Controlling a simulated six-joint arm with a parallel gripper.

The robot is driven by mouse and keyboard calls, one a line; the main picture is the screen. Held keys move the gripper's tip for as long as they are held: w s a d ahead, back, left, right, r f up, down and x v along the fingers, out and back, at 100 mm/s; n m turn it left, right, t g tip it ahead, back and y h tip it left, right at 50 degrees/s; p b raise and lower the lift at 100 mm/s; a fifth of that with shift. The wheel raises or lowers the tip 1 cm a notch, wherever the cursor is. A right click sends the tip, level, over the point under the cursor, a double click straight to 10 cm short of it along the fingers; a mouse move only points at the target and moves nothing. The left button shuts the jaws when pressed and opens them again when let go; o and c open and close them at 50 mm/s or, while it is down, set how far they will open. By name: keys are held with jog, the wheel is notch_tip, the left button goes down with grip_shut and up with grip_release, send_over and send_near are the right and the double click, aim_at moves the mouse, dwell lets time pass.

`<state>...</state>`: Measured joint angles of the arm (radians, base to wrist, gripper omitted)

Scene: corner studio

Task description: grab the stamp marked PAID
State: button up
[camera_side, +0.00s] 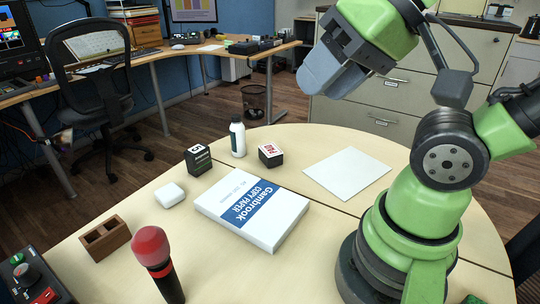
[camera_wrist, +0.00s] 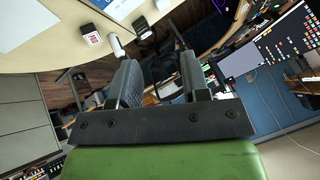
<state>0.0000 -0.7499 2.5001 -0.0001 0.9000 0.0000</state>
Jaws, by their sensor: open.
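The stamp marked PAID (camera_side: 270,156) is a small dark block with a white top label and red lettering. It stands upright on the round table, behind the copy paper pack, and also shows near the top left of the wrist view (camera_wrist: 91,33). My gripper (camera_side: 322,72) is high above the table, up and to the right of the stamp in the side view, well apart from it. In the wrist view its two fingers (camera_wrist: 160,70) are spread with nothing between them.
A dark block with white markings (camera_side: 198,159) and a white bottle (camera_side: 237,138) stand left of the stamp. The copy paper pack (camera_side: 275,222) lies in front, a blank sheet (camera_side: 347,173) right. A white box (camera_side: 170,195), wooden holder (camera_side: 105,238) and red-headed microphone (camera_side: 152,247) are nearer.

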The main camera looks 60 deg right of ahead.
jog(key=o, duration=0.7)
jog(key=m+g+h, duration=0.2)
jog(key=g, duration=0.5)
send_over(272, 150)
jog(key=f, duration=2)
jog(key=shift+s+d+f, duration=0.1)
jog(key=shift+s+f, duration=0.05)
jog(key=shift+s, duration=0.15)
notch_tip(272, 150, down, 5)
jog(key=shift+r, duration=0.2)
jog(key=shift+w+f, duration=0.15)
jog(key=shift+f, duration=1.25)
jog(key=shift+w+f, duration=0.1)
jog(key=shift+f, duration=1.3)
